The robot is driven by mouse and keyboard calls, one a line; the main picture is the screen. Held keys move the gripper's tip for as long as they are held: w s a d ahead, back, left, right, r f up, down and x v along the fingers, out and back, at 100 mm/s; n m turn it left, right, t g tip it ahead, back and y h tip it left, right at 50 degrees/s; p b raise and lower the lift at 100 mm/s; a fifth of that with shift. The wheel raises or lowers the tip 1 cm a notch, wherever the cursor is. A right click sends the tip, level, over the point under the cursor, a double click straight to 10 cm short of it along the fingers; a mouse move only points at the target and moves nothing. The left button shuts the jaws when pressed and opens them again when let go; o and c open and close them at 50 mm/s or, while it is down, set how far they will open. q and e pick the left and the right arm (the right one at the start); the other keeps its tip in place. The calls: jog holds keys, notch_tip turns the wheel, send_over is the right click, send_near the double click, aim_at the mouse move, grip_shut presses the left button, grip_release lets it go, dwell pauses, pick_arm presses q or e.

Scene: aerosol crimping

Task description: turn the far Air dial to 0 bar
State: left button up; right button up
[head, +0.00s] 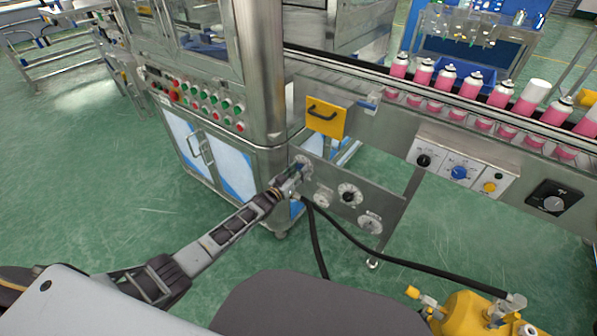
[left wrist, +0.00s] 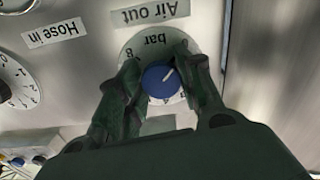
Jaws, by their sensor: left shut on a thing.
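The far Air dial shows in the left wrist view as a blue knob (left wrist: 161,82) on a round white scale plate marked "bar". The "Air out" label (left wrist: 165,13) appears upside down beside it. A white pointer line on the knob points up and to the right in that view. My left gripper (left wrist: 160,85) is shut on the knob, one finger on each side. In the head view my left gripper (head: 292,179) reaches the far end of the grey panel (head: 380,200) and hides most of the dial. My right gripper is not in view.
Another dial (head: 349,194) and a gauge (head: 370,222) sit nearer on the panel. A black hose (head: 400,262) runs from the panel to a yellow machine (head: 470,315). A conveyor with pink cans (head: 470,85) runs above. The button cabinet (head: 215,140) stands left of the panel.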

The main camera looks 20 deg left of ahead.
pick_arm(q)
jog(key=o, duration=1)
jog(key=shift+o, duration=0.2)
jog(key=shift+s+a, duration=0.1)
jog(key=shift+s, duration=0.05)
jog(key=v, duration=1.1)
jog(key=shift+s, duration=0.35)
jog(key=shift+a, duration=0.1)
